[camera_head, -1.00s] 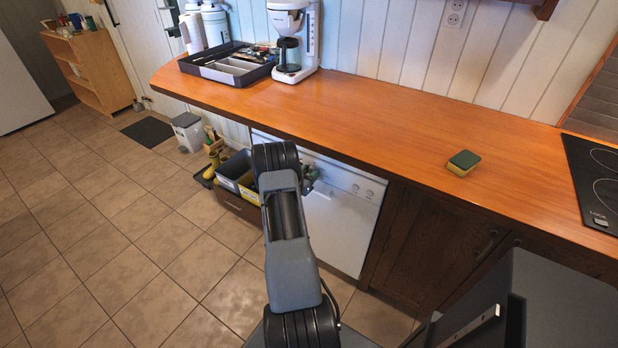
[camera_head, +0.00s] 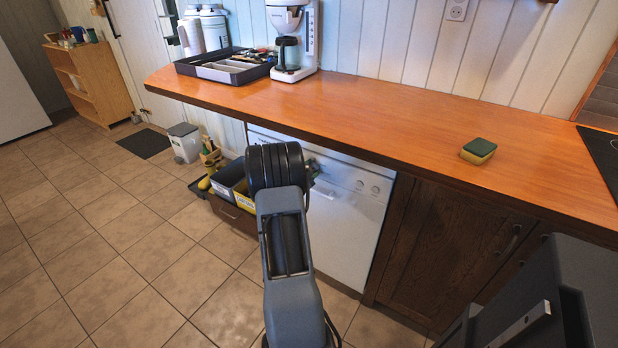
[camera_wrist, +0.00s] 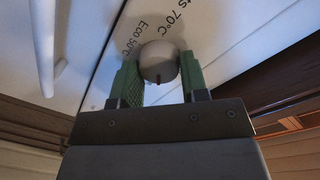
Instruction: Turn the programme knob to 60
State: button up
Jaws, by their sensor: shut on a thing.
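The programme knob (camera_wrist: 158,58) is a round white dial on a white panel in the wrist view. In the head view the white dishwasher (camera_head: 345,225) stands under the counter, and my arm hides the gripped knob.
Bins (camera_head: 232,182) stand left of the dishwasher.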

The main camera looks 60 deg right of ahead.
jog(key=shift+m+b, duration=0.45)
jog(key=shift+m, duration=0.05)
jog(key=o, duration=0.9)
jog(key=shift+w+a+r+p, duration=0.1)
jog(key=shift+a+r+p, duration=0.05)
jog(key=shift+a, duration=2.15)
jog(key=shift+w+a+r+p, duration=0.1)
jog(key=shift+a+p, duration=0.1)
jog(key=shift+a, duration=2.05)
jog(key=shift+w+a+r+p, duration=0.1)
jog(key=shift+a+r+p, duration=0.05)
jog(key=shift+a, duration=2.15)
jog(key=shift+f, duration=0.1)
